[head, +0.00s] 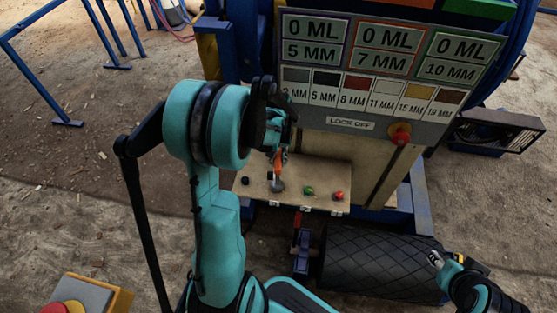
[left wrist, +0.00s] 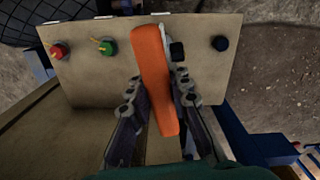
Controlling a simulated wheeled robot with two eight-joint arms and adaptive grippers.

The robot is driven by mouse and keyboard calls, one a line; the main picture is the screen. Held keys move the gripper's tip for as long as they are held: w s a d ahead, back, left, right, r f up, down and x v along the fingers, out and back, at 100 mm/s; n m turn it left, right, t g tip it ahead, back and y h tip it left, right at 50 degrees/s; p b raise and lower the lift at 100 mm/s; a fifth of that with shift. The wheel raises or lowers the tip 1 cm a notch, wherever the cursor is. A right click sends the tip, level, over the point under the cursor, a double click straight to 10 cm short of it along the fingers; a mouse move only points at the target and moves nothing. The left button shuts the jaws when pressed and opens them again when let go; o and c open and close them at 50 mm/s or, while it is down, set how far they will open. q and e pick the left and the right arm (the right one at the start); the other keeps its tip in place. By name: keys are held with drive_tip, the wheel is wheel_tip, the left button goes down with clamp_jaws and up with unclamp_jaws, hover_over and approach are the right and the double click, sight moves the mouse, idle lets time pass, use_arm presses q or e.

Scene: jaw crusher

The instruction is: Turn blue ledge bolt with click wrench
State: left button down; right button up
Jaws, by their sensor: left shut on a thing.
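My left gripper (head: 277,132) is shut on the orange handle of the click wrench (head: 279,160), above the tan ledge (head: 293,203). In the left wrist view the wrench (left wrist: 154,80) lies between the two fingers, its handle toward me and its pale head over the ledge (left wrist: 85,85). A dark bolt that looks navy (left wrist: 220,43) stands right of the wrench head, apart from it; it also shows in the head view (head: 245,181). A small black piece (left wrist: 177,51) sits beside the wrench head; I cannot tell whether it belongs to it. My right gripper (head: 436,260) is at lower right, away from the ledge.
A green bolt (head: 309,191) and a red bolt (head: 339,195) stand on the same ledge. A sign panel (head: 375,75) with a red and yellow lock-off knob (head: 400,134) rises behind. A black ribbed roller (head: 375,262) lies below the ledge. Open dirt ground is at left.

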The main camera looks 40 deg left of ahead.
sight(278, 156)
idle(0.4)
use_arm(q)
drive_tip(key=shift+r, duration=0.15)
drive_tip(key=shift+r+p, duration=0.65)
drive_tip(key=shift+r, duration=0.35)
drive_tip(key=shift+r+p, duration=0.85)
idle(2.3)
